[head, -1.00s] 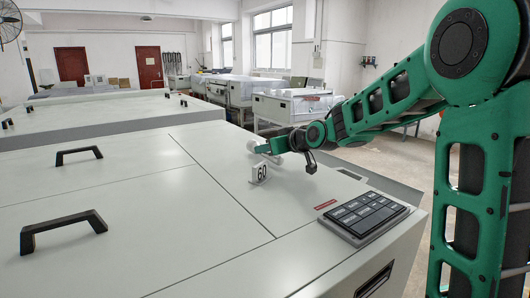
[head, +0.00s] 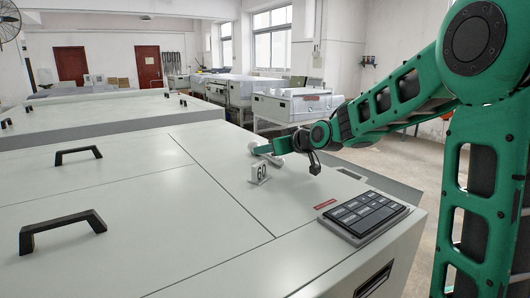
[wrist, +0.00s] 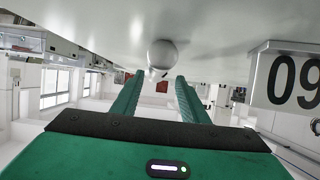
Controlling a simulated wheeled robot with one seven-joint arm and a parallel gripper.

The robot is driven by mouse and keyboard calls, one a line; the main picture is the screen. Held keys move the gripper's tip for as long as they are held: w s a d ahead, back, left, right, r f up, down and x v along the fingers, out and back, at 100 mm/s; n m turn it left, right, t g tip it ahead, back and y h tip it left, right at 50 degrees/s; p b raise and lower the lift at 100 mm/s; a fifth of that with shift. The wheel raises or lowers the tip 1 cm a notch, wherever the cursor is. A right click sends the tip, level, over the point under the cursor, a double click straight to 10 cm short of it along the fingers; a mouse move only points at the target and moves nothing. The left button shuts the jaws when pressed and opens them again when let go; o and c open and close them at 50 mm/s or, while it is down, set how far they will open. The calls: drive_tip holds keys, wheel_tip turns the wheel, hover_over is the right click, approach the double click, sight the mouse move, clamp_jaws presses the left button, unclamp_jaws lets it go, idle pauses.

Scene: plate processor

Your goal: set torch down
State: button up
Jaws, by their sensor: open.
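The torch (wrist: 162,53) shows in the wrist view as a pale grey, rounded body resting on the white machine top, which appears inverted there. My gripper (wrist: 160,84) is open, with its two green fingers apart and the torch just beyond their tips. No contact between fingers and torch shows. In the head view my gripper (head: 268,149) is low over the machine top, reaching in from the right. The torch there is small and partly hidden by the gripper.
A dark keypad (head: 363,215) lies near the machine's right edge. Black handles (head: 62,230) stand on the lids at left. The middle lid area is clear.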

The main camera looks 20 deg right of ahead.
drive_tip(key=v, duration=0.9)
drive_tip(key=shift+s+d+r, duration=0.15)
drive_tip(key=shift+s+r, duration=0.05)
drive_tip(key=shift+s, duration=0.1)
drive_tip(key=shift+s+d, duration=0.1)
drive_tip(key=shift+s, duration=0.15)
drive_tip(key=shift+s, duration=0.1)
